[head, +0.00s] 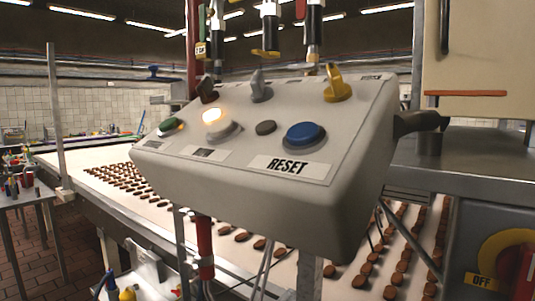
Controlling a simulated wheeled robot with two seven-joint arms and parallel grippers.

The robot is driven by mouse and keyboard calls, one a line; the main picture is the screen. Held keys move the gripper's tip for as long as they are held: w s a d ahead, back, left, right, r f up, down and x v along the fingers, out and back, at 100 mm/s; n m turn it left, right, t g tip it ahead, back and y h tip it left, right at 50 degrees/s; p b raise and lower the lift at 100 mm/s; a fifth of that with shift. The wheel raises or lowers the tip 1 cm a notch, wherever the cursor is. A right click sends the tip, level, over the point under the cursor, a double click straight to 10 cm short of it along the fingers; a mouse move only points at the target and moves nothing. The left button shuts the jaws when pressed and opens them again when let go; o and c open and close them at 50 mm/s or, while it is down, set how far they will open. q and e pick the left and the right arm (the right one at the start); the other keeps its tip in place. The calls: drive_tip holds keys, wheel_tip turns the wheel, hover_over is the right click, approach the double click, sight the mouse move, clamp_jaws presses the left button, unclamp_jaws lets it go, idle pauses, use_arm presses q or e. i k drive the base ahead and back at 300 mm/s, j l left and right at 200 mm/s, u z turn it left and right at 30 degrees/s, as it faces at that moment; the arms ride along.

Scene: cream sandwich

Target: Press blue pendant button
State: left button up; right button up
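The blue button (304,136) is round and sits at the right end of the button row on a pale grey control box (340,195). A label reading RESET (288,166) lies just below it. Three selector levers stand behind the row: dark (206,90), grey (260,86) and yellow (337,84). Nothing covers the blue button. Neither of my grippers shows in the head view.
A conveyor (105,205) with rows of brown cookies runs behind and below the box. A red pipe (204,250) and grey posts stand under it. A machine with an OFF switch (500,262) is at right. A cluttered table (22,192) is at left.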

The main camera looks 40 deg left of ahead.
sight(303, 133)
drive_tip(key=j+z, duration=0.15)
drive_tip(key=j, duration=0.5)
drive_tip(key=k+j+z, duration=0.1)
drive_tip(key=j, duration=0.5)
drive_tip(key=j+z, duration=0.15)
drive_tip(key=j, duration=0.5)
drive_tip(key=k+j+z, duration=0.15)
drive_tip(key=j, duration=0.45)
